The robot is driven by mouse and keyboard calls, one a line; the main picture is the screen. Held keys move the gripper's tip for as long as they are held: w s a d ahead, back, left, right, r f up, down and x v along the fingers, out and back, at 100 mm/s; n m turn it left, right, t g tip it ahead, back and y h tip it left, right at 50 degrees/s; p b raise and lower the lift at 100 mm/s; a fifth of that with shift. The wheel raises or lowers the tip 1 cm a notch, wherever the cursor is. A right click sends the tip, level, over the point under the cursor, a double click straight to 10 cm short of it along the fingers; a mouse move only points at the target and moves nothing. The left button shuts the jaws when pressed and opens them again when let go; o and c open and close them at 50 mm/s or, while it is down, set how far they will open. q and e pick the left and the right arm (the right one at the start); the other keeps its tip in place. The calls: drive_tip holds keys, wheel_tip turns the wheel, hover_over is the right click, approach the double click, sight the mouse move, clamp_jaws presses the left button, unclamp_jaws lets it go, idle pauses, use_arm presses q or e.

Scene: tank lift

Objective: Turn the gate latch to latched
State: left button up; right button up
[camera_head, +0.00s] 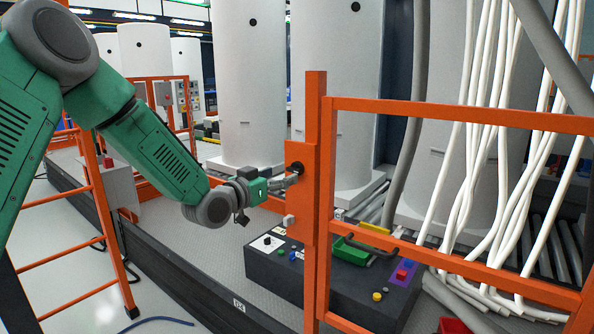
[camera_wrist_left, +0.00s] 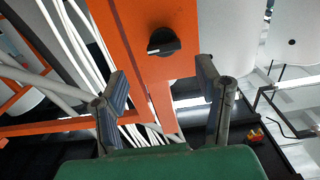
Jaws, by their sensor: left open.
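The gate latch is a round black knob (camera_head: 297,167) on an orange plate (camera_head: 301,205) fixed to the orange gate post. In the left wrist view the knob (camera_wrist_left: 163,41) shows face-on, with a lighter mark along its bar; I cannot tell whether this is latched. My left gripper (camera_head: 292,180) is just left of the plate, its fingers pointing at the knob. In the left wrist view the fingers of my left gripper (camera_wrist_left: 160,78) are spread and empty, with the knob beyond and between them, apparently untouched. My right gripper is not in view.
The orange gate frame (camera_head: 450,114) extends right of the post. A dark control box (camera_head: 340,292) with coloured buttons and a green tray (camera_head: 350,251) stands behind and below. White hoses (camera_head: 485,130) hang at the right. Large white tanks (camera_head: 250,90) stand behind.

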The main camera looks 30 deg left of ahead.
sight(292, 170)
use_arm(q)
drive_tip(key=w, duration=0.6)
drive_tip(key=shift+w+a+f, duration=0.15)
drive_tip(key=shift+w+a, duration=0.15)
drive_tip(key=shift+a, duration=0.05)
drive_tip(key=shift+d, duration=0.35)
drive_tip(key=c, duration=1.2)
